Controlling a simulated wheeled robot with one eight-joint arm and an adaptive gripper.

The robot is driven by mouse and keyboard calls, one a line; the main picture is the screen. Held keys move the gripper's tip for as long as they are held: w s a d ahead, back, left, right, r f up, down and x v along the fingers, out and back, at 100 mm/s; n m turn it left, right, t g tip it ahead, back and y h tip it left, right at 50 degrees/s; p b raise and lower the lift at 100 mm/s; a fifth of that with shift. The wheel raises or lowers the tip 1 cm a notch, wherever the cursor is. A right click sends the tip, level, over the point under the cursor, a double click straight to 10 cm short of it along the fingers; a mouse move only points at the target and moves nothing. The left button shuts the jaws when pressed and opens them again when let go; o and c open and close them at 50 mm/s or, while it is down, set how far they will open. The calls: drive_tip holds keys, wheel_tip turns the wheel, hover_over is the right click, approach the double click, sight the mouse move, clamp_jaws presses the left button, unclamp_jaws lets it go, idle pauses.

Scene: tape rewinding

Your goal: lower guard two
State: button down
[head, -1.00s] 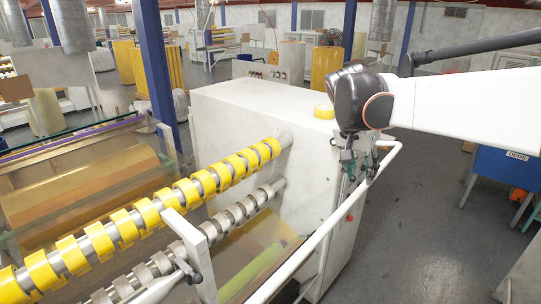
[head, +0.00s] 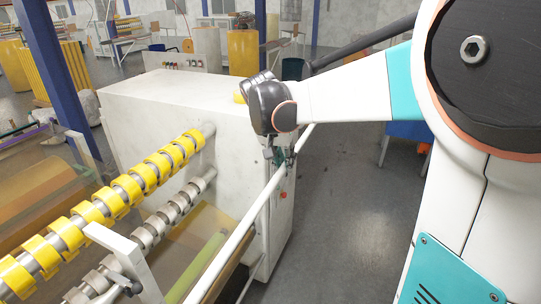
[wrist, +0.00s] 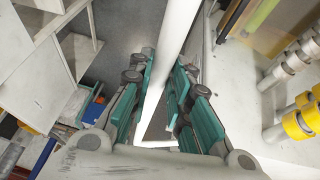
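Guard two appears to be the white tubular rail (head: 232,240) along the machine's front right side; I see no label on it. It slants from the lower middle to the machine's right end. My gripper (head: 283,157) is at the rail's far part. In the wrist view, the white rail (wrist: 178,30) runs between the two teal fingers of my gripper (wrist: 163,75). The fingers stand on either side of it, apart. Whether either pad touches it I cannot tell. The far finger is partly hidden in the head view.
The white machine cabinet (head: 165,110) stands left of my gripper. Yellow tape rolls (head: 128,187) sit on an upper shaft, with grey cores (head: 150,230) on a lower one. Grey floor (head: 345,210) is clear right of the rail. A blue box (head: 408,131) stands behind my arm.

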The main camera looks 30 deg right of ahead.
drive_tip(key=shift+f, duration=0.1)
wheel_tip(320, 180, down, 21)
drive_tip(key=m+t+y+b, duration=0.2)
drive_tip(key=t+y+b, duration=0.3)
drive_tip(key=b, duration=1.2)
drive_tip(key=w+a+f+t+y+b, duration=0.1)
drive_tip(key=w+a+f+t+b, duration=0.1)
drive_tip(key=f+b, duration=0.3)
drive_tip(key=w+a+f+m+t+y+b, duration=0.1)
drive_tip(key=w+a+f+t+b, duration=0.2)
drive_tip(key=b, duration=0.5)
drive_tip(key=w+a+f+t+y+b, duration=0.1)
drive_tip(key=w+a+f+t+b, duration=0.1)
drive_tip(key=w+a+f+b, duration=0.2)
drive_tip(key=shift+w+f+b, duration=1.05)
drive_tip(key=shift+f+b, duration=0.6)
drive_tip(key=shift+f, duration=0.65)
